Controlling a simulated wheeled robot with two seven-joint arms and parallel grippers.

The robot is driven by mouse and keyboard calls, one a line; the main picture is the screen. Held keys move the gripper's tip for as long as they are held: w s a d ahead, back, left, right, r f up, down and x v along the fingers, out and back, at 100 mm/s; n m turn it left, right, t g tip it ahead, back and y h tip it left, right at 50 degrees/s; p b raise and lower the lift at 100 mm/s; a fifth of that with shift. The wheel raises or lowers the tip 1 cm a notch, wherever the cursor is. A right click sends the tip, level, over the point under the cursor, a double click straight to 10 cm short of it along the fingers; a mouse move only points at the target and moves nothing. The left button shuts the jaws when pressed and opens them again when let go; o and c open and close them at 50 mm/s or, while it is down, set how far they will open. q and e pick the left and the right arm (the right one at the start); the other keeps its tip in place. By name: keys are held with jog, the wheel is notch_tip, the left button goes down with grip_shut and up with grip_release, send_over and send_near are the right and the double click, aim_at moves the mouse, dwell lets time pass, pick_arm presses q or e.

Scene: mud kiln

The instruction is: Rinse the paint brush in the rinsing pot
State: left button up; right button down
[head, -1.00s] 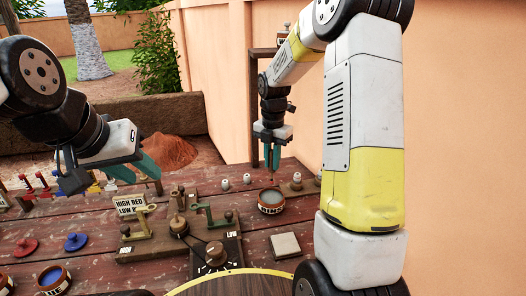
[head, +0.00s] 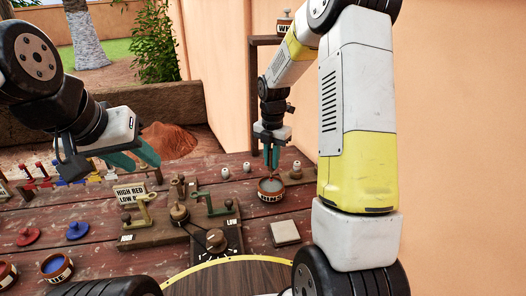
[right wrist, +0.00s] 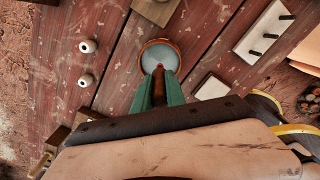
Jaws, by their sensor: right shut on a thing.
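My right gripper (head: 271,166) is shut on the paint brush and stands above the rinsing pot (head: 270,196), a small round labelled pot with grey liquid. In the right wrist view the brush (right wrist: 159,88) is a brown handle between the green fingers. Its reddish tip (right wrist: 159,66) points down within the outline of the pot (right wrist: 146,48). I cannot tell how deep the tip reaches. My left gripper (head: 146,164) is open and empty at the left, above the table's far side.
A wooden stand with levers and a dial (head: 160,228) lies left of the pot. A pale square tile (head: 285,233) lies in front of it. Small white knobs (head: 225,173) stand behind. A blue paint pot (head: 57,267) and red and blue lids are at the left.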

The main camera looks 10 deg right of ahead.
dwell(0.4)
jog(key=shift+f, duration=1.8)
